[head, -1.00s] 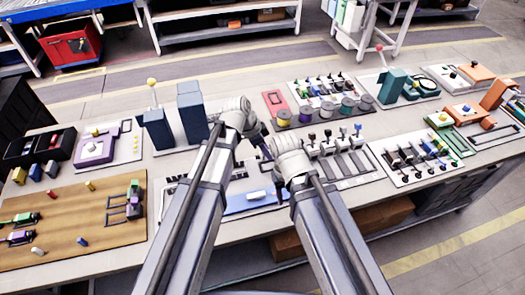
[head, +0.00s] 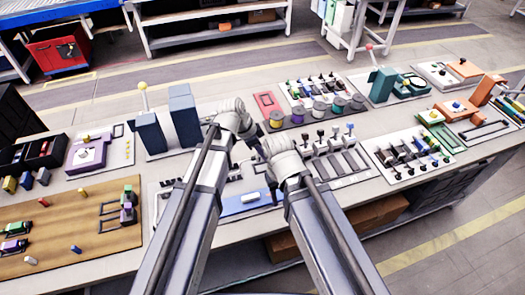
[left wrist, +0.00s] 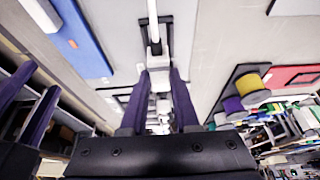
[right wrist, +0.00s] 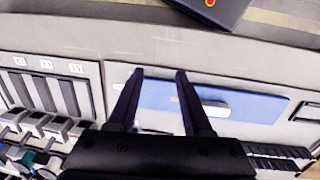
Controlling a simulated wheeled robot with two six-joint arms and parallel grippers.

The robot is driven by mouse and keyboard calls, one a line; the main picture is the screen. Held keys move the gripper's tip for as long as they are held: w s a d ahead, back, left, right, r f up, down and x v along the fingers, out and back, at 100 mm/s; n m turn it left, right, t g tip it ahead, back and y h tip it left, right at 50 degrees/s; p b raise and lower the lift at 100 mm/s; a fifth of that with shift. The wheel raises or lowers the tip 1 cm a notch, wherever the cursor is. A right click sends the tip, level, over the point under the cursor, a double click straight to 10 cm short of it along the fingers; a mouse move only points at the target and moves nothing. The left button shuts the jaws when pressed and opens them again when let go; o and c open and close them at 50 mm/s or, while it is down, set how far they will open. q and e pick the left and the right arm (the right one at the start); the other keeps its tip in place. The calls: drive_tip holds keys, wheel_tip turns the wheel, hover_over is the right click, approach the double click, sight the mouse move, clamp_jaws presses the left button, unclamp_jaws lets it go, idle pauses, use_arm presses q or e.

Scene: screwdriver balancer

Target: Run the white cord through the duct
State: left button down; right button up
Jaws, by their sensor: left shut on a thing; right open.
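A pale board holds a row of black notched pieces (head: 172,184), which looks like the duct; its ribbed black part also shows in the right wrist view (right wrist: 275,150). My left gripper (left wrist: 160,72) is over this board, shut on a small white piece (left wrist: 152,105) that looks like part of the white cord. A white strip in a dark frame (left wrist: 153,30) lies ahead of its fingertips. In the head view my left arm hides the grip. My right gripper (right wrist: 158,74) is open and empty, beside a blue plate (right wrist: 245,103) with a white block on it (right wrist: 214,109).
Spools (head: 298,113) stand behind the grippers. A board with grey lanes and several upright handles (head: 338,155) lies right of my right gripper. Two dark blue blocks (head: 185,115) stand left of my left gripper. A brown board (head: 60,232) lies at the front left.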

sight(262, 160)
use_arm(q)
drive_tip(key=shift+f, duration=0.1)
idle(0.3)
drive_tip(key=shift+f+b, duration=1.7)
drive_tip(key=shift+b, duration=0.1)
use_arm(e)
drive_tip(key=shift+f, duration=1.8)
use_arm(q)
drive_tip(key=shift+f+b, duration=0.65)
use_arm(e)
drive_tip(key=shift+f, duration=0.6)
use_arm(q)
drive_tip(key=c, duration=0.6)
unclamp_jaws()
use_arm(e)
drive_tip(key=shift+s, duration=0.1)
use_arm(q)
drive_tip(key=shift+r, duration=0.15)
use_arm(e)
drive_tip(key=shift+r, duration=0.15)
